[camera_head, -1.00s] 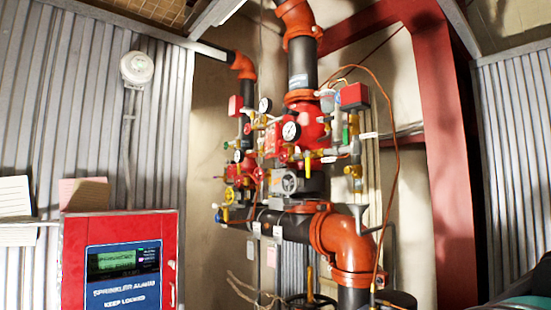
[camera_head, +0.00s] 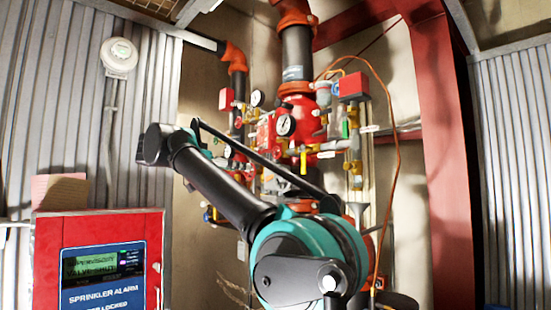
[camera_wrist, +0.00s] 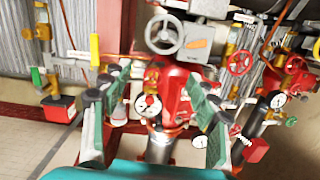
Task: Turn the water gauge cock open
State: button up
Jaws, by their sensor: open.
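The red valve assembly (camera_head: 300,110) stands on the vertical pipe ahead, with a white-faced gauge (camera_head: 286,125) on its front. The wrist view, apparently upside down, shows a white gauge (camera_wrist: 148,105) with a small brass fitting (camera_wrist: 152,82) beside it. A yellow lever (camera_wrist: 94,50) is further left, outside the fingers. I cannot tell for certain which fitting is the water gauge cock. My gripper (camera_wrist: 156,78) is open, its fingers on either side of the gauge and brass fitting in the picture. Contact is not clear. In the head view my arm hides the gripper and the lower valves.
A red sprinkler alarm panel (camera_head: 100,260) stands at left. A red steel column (camera_head: 440,150) is at right, and a thin copper line (camera_head: 396,150) loops beside the pipe. A grey handwheel (camera_wrist: 164,34) and red handwheels (camera_wrist: 240,62) crowd the wrist view.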

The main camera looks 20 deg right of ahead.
notch_tip(320, 180, up, 5)
jog(key=m+h, duration=0.1)
send_near(275, 152)
jog(key=x, duration=1)
jog(key=shift+d, duration=0.15)
jog(key=c, duration=1.2)
